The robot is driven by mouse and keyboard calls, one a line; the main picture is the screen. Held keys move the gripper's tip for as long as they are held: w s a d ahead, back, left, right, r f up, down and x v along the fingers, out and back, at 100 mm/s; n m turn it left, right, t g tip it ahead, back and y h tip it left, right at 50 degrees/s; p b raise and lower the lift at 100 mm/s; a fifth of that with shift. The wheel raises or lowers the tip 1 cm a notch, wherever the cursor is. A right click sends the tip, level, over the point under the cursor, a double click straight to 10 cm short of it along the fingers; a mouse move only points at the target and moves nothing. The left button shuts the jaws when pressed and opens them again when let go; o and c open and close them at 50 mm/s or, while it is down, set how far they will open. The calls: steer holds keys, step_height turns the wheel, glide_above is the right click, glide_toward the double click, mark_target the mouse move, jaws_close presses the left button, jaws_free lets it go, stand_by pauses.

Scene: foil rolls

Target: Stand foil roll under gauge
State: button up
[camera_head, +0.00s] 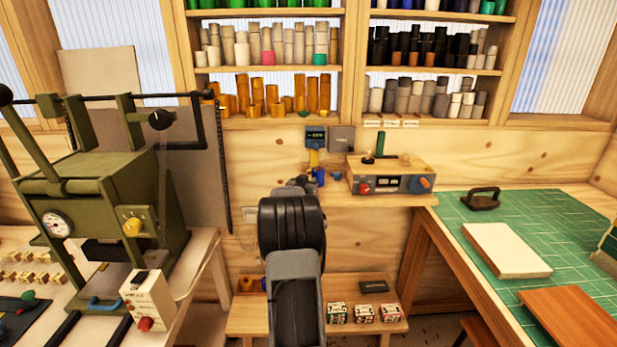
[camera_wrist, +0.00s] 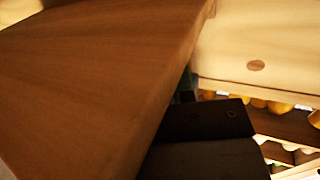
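The gauge (camera_head: 316,137) is a small dark box with a lit display on the back wall, with a yellow part below it. A small blue, roll-like piece (camera_head: 319,177) sits under the yellow part. I cannot tell whether it is a foil roll or part of the fixture. My arm reaches toward the wall just left of it and hides most of my gripper (camera_head: 298,185) in the head view. In the wrist view a dark part of my gripper (camera_wrist: 205,120) shows beside a large, close wooden surface. The fingertips and anything between them are hidden.
Shelves above hold gold rolls (camera_head: 258,105), grey rolls (camera_head: 435,100) and others. A green press (camera_head: 95,185) is left; a green cutting mat (camera_head: 520,225) is right.

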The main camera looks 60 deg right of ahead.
steer(key=shift+w+d+p, duration=0.55)
steer(key=shift+d+p, duration=0.05)
steer(key=shift+d, duration=0.15)
steer(key=shift+w+d+p, duration=0.55)
steer(key=shift+d+p, duration=0.05)
steer(key=shift+d, duration=0.15)
steer(key=shift+w+d, duration=0.1)
steer(key=shift+d, duration=0.05)
steer(key=shift+f+b+v, duration=0.2)
steer(key=shift+b+v, duration=0.15)
steer(key=shift+v, duration=1.4)
steer(key=shift+f+b+v, duration=0.15)
steer(key=shift+b+v, duration=0.15)
steer(key=shift+v, duration=1.4)
